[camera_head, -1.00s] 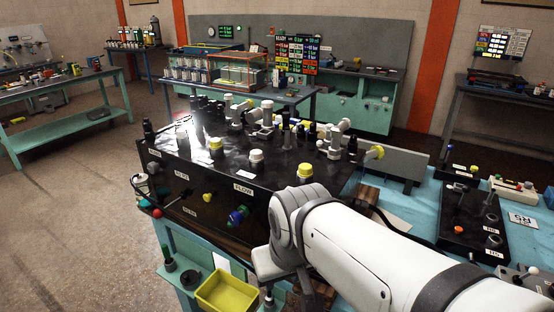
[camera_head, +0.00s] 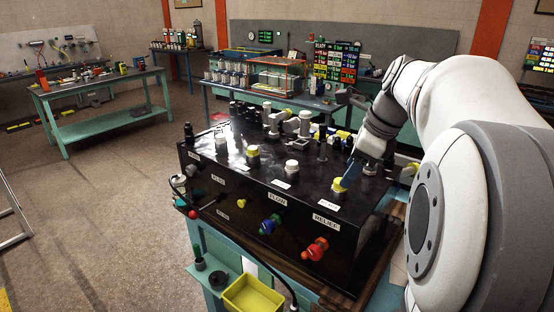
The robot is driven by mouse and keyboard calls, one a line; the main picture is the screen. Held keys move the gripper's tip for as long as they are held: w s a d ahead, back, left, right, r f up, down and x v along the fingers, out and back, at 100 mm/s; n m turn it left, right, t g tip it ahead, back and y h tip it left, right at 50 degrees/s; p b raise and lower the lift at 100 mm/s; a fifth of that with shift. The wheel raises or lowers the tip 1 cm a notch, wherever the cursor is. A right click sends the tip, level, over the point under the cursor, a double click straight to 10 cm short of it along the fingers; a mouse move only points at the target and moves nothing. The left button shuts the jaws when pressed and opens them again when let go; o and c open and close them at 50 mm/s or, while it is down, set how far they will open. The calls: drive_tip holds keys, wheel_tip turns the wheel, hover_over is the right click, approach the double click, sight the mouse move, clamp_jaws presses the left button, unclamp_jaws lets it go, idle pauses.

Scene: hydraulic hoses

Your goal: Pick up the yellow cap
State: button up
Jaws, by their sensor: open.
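A yellow cap (camera_head: 339,186) sits on a fitting at the right front of the black box's top, behind the RELIEF label. My gripper (camera_head: 351,174) reaches down from the upper right, with its blue fingertip area right beside this cap on its right. The jaws are open, but the gap between them is hard to see, and I cannot tell if a finger touches the cap. A second yellow cap (camera_head: 253,150) sits further left on the box. A yellow part (camera_head: 409,173) shows partly behind my arm at the right.
The black box (camera_head: 240,194) carries several fittings, including a white-capped one (camera_head: 291,168), and dark posts behind. Red (camera_head: 316,249) and blue (camera_head: 269,224) knobs stick out in front. A yellow bin (camera_head: 252,296) sits below. The floor at left is open.

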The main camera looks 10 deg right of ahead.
drive_tip(key=w+f+m, duration=0.1)
drive_tip(key=w+f+m+p, duration=0.1)
drive_tip(key=f, duration=0.1)
drive_tip(key=w+f+m, duration=0.1)
drive_tip(key=w+f, duration=0.1)
drive_tip(key=shift+d+f+p, duration=0.15)
drive_tip(key=shift+d+p, duration=0.15)
drive_tip(key=shift+p, duration=0.05)
drive_tip(key=shift+c, duration=0.6)
drive_tip(key=c, duration=0.9)
drive_tip(key=shift+c, duration=0.2)
